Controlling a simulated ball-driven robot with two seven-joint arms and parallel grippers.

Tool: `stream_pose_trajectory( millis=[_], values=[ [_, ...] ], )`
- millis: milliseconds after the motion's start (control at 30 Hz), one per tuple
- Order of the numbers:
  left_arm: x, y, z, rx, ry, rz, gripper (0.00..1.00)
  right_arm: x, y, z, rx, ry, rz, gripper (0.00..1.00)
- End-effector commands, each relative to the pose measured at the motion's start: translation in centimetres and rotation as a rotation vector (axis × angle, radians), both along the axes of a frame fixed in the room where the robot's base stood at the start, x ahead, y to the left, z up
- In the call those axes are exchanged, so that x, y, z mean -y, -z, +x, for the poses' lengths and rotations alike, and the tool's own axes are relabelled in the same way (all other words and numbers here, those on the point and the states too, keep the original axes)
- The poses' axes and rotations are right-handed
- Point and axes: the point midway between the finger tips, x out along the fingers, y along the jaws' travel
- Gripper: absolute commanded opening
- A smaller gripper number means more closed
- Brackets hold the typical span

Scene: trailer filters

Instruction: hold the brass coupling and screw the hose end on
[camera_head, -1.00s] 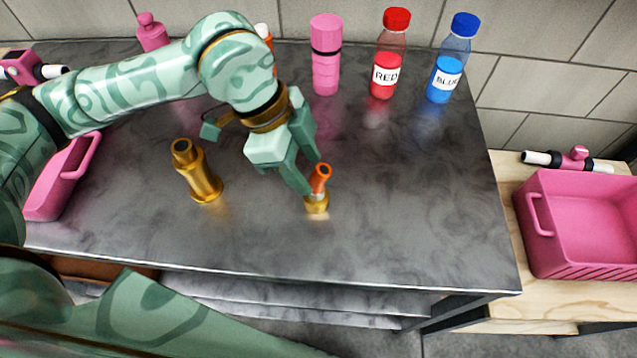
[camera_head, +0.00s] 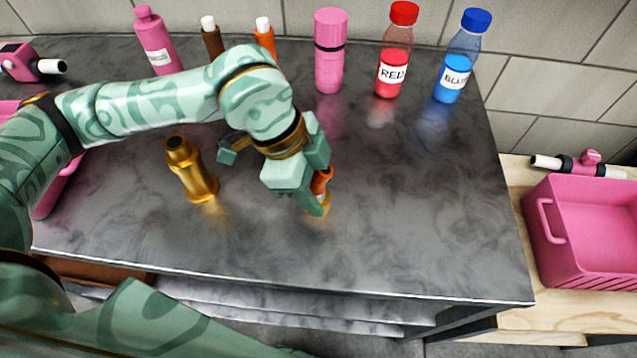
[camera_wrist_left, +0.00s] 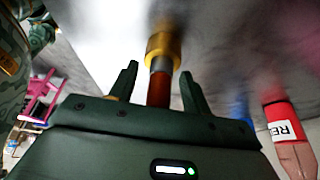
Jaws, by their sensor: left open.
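The brass coupling (camera_head: 192,170) stands upright on the dark marbled table, left of my left gripper. The hose end, an orange piece with a brass collar (camera_head: 325,203), stands on the table at my left gripper (camera_head: 318,200). In the left wrist view the hose end (camera_wrist_left: 160,85) lies between the two open fingers (camera_wrist_left: 160,90), its brass collar beyond the fingertips. Gaps show on both sides of it, so the fingers are around it but not closed on it. In the head view the fingers partly hide it. My right gripper is not in view.
A pink canister (camera_head: 330,60), a red bottle (camera_head: 394,60) and a blue bottle (camera_head: 462,65) stand along the back edge, with smaller bottles to their left. A pink crate (camera_head: 545,225) sits on a wooden surface at right. The table's front right is clear.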

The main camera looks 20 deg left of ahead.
Motion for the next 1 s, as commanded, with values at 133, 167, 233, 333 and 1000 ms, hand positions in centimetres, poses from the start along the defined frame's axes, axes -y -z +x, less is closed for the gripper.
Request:
stream_pose_trajectory(
  millis=[133, 167, 233, 333, 1000],
  values=[
    [0.0, 0.0, 0.0, 0.0, 0.0, 0.0, 0.4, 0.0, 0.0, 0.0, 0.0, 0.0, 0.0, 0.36],
    [0.0, 0.0, 0.0, 0.0, 0.0, 0.0, 0.31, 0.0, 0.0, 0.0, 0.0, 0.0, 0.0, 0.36],
    [0.0, 0.0, 0.0, 0.0, 0.0, 0.0, 0.16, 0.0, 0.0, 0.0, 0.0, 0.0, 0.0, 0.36],
    [0.0, 0.0, 0.0, 0.001, 0.0, 0.0, 0.16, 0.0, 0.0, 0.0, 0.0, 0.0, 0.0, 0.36],
    [-0.1, -7.0, -2.6, 0.008, 0.003, -0.002, 0.16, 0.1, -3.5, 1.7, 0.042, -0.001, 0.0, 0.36]
  ],
)
